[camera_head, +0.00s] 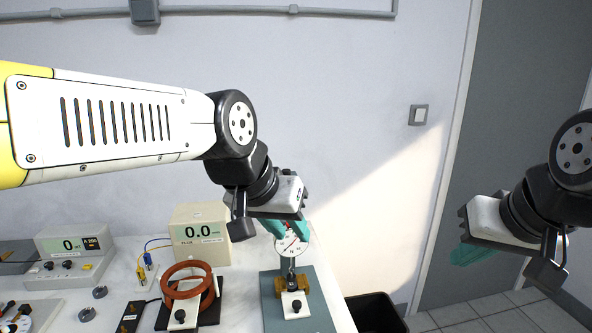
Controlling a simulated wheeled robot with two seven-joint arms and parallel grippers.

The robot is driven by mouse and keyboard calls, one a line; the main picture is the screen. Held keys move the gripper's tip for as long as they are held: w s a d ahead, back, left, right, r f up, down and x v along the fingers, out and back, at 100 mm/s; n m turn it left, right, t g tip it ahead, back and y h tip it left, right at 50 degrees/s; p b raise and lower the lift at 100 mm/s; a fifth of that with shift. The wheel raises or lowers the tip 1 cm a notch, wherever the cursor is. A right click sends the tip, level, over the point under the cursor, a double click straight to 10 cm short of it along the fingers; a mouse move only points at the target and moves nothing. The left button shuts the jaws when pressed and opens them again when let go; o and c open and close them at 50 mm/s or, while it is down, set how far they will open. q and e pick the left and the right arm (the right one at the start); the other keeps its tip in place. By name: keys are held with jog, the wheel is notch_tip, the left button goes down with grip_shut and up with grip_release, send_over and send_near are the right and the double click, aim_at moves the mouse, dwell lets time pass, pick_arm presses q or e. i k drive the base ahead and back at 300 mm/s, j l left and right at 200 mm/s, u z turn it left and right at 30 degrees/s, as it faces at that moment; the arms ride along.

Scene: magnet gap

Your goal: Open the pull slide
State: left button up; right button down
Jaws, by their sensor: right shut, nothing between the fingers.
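The pull slide is most likely the white block with a black knob (296,305) on a blue-grey board (322,318) at the table's right end. A round white dial (291,245) stands on a post behind it, above a brass-coloured part (281,284). My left gripper (287,229) points down at the dial, its teal fingers apart and overlapping the dial's top in the picture. Whether they touch the dial I cannot tell. The fingers look empty. My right gripper (468,255) is shut and empty, off to the right, away from the table.
Left of the board stand a copper-coloured coil (188,279) on a black base and a meter reading 0.0 (200,236). Another meter (75,245) sits further left. A black bin (376,312) stands right of the table. The space between my grippers is clear.

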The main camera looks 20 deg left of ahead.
aim_at(295, 305)
jog(key=k+j+u, duration=0.2)
jog(key=u, duration=0.2)
jog(key=k+j+u, duration=0.25)
jog(key=u, duration=0.15)
